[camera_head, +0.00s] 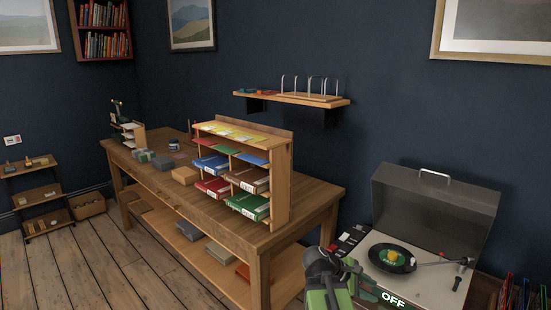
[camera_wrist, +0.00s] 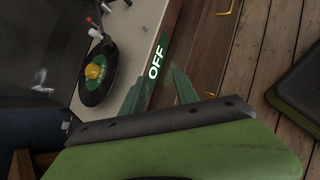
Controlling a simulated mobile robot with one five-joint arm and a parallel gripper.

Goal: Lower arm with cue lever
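The record player (camera_head: 425,243) has its grey lid open and carries a black record (camera_head: 386,257) with a green label and a small yellow piece at its centre. The tonearm (camera_head: 440,264) reaches from the right toward the record; I cannot tell whether its tip touches. A small dark upright lever (camera_head: 457,284) stands on the deck's right front; I cannot tell for sure that it is the cue lever. My gripper (camera_wrist: 160,84) is open and empty, its two green fingers apart beside the front panel with its OFF sign (camera_wrist: 156,58). The record (camera_wrist: 97,77) shows left of the fingers.
A wooden table (camera_head: 300,215) with a sorting rack (camera_head: 283,180) of coloured folders stands left of the record player. A wall shelf (camera_head: 290,98) hangs above. Colourful upright items (camera_head: 525,295) stand at the lower right. The wooden floor (camera_head: 105,265) at the left front is clear.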

